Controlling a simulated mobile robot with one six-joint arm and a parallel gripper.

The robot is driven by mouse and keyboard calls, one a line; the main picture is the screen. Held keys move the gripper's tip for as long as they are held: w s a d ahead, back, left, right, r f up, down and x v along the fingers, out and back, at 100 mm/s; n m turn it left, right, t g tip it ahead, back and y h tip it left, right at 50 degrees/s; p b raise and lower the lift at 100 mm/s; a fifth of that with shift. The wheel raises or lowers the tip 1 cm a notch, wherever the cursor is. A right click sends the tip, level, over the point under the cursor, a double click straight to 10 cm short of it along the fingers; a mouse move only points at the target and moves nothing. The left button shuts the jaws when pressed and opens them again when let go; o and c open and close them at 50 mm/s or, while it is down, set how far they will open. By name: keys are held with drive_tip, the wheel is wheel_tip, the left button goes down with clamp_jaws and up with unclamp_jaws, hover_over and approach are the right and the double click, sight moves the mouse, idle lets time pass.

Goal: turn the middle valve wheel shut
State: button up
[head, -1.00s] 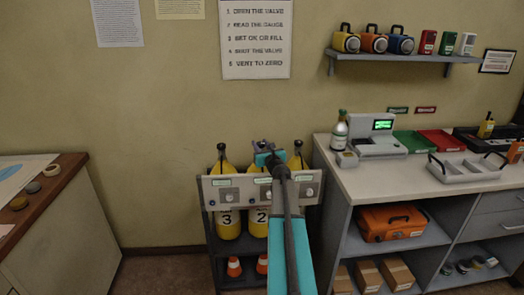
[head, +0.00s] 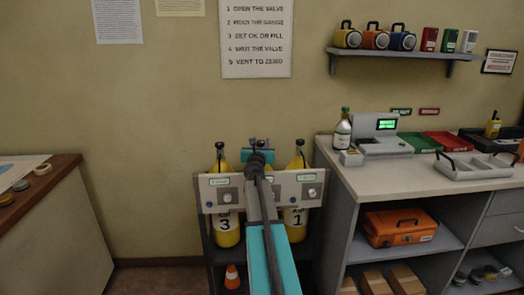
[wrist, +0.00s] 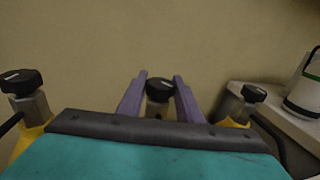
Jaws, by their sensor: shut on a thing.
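The middle valve wheel (wrist: 160,88) is a black knob, seen in the wrist view between the two purple fingers of my gripper (wrist: 160,96). The fingers are shut on it, one on each side. In the head view my gripper (head: 258,146) is at the top of the middle cylinder, and my arm hides most of that cylinder. The left valve wheel (wrist: 20,80) and the right valve wheel (wrist: 254,93) stand free on either side. The yellow cylinders below them are marked 3 (head: 227,236) and 1 (head: 296,226).
A panel with gauges (head: 310,187) runs across the front of the cylinders. A grey counter (head: 400,177) stands close on the right, with a bottle (head: 342,135) near its left end. A brown-topped cabinet (head: 58,170) is at the left.

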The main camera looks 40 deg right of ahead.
drive_tip(key=shift+w+m+g+h+b, duration=0.1)
drive_tip(key=shift+m+g+h+b, duration=0.95)
drive_tip(key=shift+g+b, duration=0.45)
drive_tip(key=m+g+h+b, duration=0.1)
drive_tip(key=m+g, duration=0.1)
drive_tip(key=g, duration=0.1)
drive_tip(key=shift+d+m, duration=0.1)
drive_tip(key=shift+m, duration=0.15)
drive_tip(key=m+g, duration=0.1)
drive_tip(key=g, duration=0.2)
drive_tip(key=m+g+h+b, duration=0.1)
drive_tip(key=m+g, duration=0.1)
drive_tip(key=g, duration=0.1)
drive_tip(key=shift+m, duration=0.3)
drive_tip(key=shift+m+g+b, duration=0.3)
drive_tip(key=shift+g, duration=0.1)
drive_tip(key=shift+s+m+g, duration=0.25)
drive_tip(key=shift+m+g, duration=0.15)
drive_tip(key=shift+g, duration=0.3)
drive_tip(key=o, duration=1)
drive_tip(key=shift+o, duration=0.2)
drive_tip(key=shift+w, duration=0.1)
drive_tip(key=shift+a, duration=0.2)
